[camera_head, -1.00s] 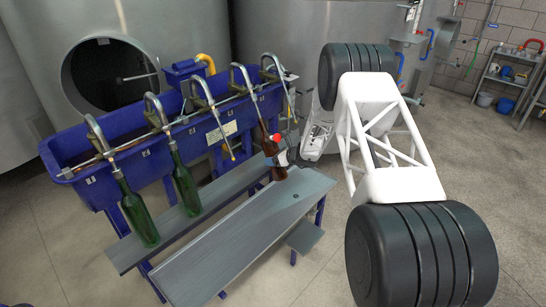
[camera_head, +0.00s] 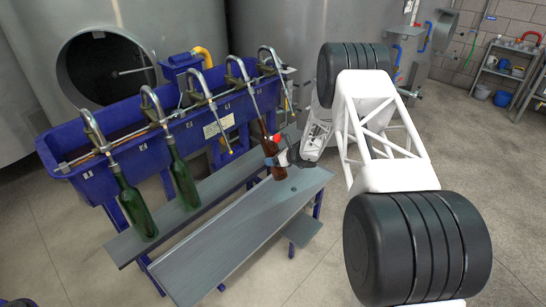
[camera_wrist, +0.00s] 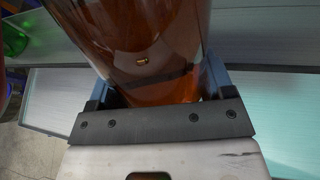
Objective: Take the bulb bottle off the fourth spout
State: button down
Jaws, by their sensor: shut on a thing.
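The filler (camera_head: 75,150) is a blue trough with a row of curved metal spouts. A brown glass bottle (camera_head: 264,133) stands at the fourth spout (camera_head: 235,68), slightly tilted, its neck up at the spout's tube; I cannot tell how far the tube reaches inside. My gripper (camera_head: 277,157) is shut on this bottle low on its body, from the right. In the wrist view the amber glass (camera_wrist: 150,35) fills the space between the jaws (camera_wrist: 155,95).
The third spout (camera_head: 215,125) and the fifth spout (camera_head: 270,58) are empty. A grey shelf (camera_head: 215,185) and a lower front bench (camera_head: 220,245) run below. Open floor lies to the right.

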jog(key=shift+s+d+f, duration=0.45)
jog(key=shift+f, duration=0.95)
jog(key=shift+s+d+f, duration=0.4)
jog(key=shift+d+f, duration=0.1)
jog(key=shift+f, duration=0.85)
jog(key=shift+s+d+f, duration=0.45)
jog(key=shift+f, duration=0.95)
jog(key=s+d+r, duration=0.2)
jog(key=s+d, duration=0.3)
jog(key=shift+w, duration=0.1)
dwell(0.7)
jog(key=w+d+n+t+y, duration=0.1)
jog(key=w+y, duration=0.4)
jog(key=w, duration=0.5)
jog(key=shift+w+d+f+t, duration=0.15)
jog(key=shift+d+t, duration=0.65)
jog(key=shift+d, duration=0.6)
